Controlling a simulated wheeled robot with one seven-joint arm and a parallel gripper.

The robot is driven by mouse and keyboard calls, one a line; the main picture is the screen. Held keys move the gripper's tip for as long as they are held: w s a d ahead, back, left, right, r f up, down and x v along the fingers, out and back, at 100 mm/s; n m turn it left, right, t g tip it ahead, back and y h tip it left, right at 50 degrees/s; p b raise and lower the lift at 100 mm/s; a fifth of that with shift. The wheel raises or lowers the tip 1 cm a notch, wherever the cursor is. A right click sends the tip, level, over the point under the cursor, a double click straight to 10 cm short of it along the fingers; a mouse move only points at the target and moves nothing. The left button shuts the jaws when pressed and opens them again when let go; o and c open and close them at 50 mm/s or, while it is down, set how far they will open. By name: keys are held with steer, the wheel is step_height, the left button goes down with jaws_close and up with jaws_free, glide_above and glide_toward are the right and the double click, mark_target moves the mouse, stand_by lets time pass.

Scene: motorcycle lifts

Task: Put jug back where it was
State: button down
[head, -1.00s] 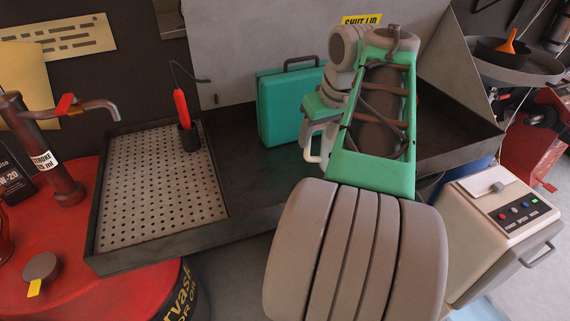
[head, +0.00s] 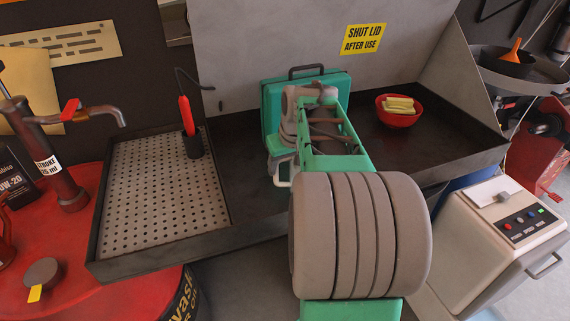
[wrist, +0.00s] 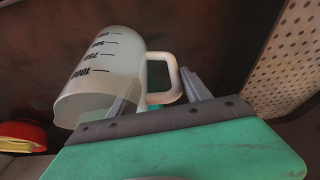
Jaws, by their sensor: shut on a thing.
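My gripper (wrist: 162,96) is shut on the handle of a translucent white jug (wrist: 98,80) with black measuring marks. In the wrist view the jug's body is left of the fingers and its handle lies between them. In the head view my gripper (head: 281,158) is over the middle of the dark tray, in front of the green case. Only a white part of the jug (head: 283,183) shows there below the gripper; my arm hides the rest. I cannot tell whether the jug touches the tray floor.
The dark tray (head: 248,203) has a perforated plate (head: 160,205) at left, with a red-handled tool (head: 187,117) standing in a black holder. A green case (head: 272,103) stands behind my gripper. A red bowl (head: 397,117) with yellow things sits right. Tray floor around the bowl is clear.

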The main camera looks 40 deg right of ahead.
steer(key=shift+f, duration=0.2)
steer(key=shift+c, duration=2.3)
jaws_free()
steer(key=shift+r, duration=0.1)
